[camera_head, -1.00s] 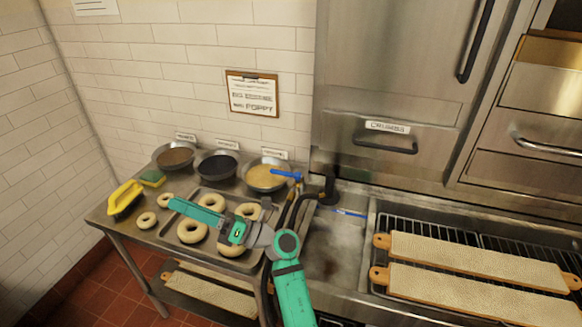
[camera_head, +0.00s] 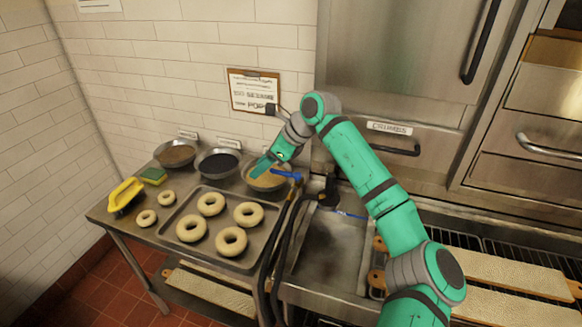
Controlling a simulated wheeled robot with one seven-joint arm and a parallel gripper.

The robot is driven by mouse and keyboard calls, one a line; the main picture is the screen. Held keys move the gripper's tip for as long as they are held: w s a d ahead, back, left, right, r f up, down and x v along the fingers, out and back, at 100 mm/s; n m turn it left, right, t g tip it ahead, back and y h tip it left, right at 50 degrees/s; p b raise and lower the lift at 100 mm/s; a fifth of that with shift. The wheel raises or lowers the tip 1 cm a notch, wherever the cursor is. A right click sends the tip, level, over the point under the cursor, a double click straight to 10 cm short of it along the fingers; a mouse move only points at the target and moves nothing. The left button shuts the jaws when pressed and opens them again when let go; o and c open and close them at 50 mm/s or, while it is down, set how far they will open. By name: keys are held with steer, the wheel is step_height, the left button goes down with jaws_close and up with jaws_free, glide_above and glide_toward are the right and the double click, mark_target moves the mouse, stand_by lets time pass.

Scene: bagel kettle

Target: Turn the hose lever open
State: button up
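A blue lever (camera_head: 287,174) sits at the top of the black hoses (camera_head: 276,262), by the right edge of the right-hand seed bowl (camera_head: 266,184). My gripper (camera_head: 261,167) points down and left over the back of that bowl, a little left of the blue lever. A gap shows between the gripper and the lever in the picture; their depth is hard to judge. The fingers look like one teal shape, so I cannot tell whether they are open or shut. A second, thin blue piece (camera_head: 350,214) lies at the back of the metal basin (camera_head: 325,250).
A tray (camera_head: 168,228) with several bagels stands on the metal table. Two more bowls (camera_head: 175,153) (camera_head: 217,162), a yellow-handled brush (camera_head: 124,193) and a sponge (camera_head: 153,176) are to the left. My arm passes over the basin and the boards (camera_head: 515,270) at right.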

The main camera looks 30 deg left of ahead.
mark_target(284, 173)
steer(key=w+d+r+t+h, duration=0.3)
steer(key=w+d+r, duration=0.1)
steer(key=w+d, duration=0.25)
steer(key=x, duration=1)
steer(key=shift+w+a+f, duration=0.2)
steer(key=shift+w+a, duration=0.15)
steer(key=shift+a, duration=0.1)
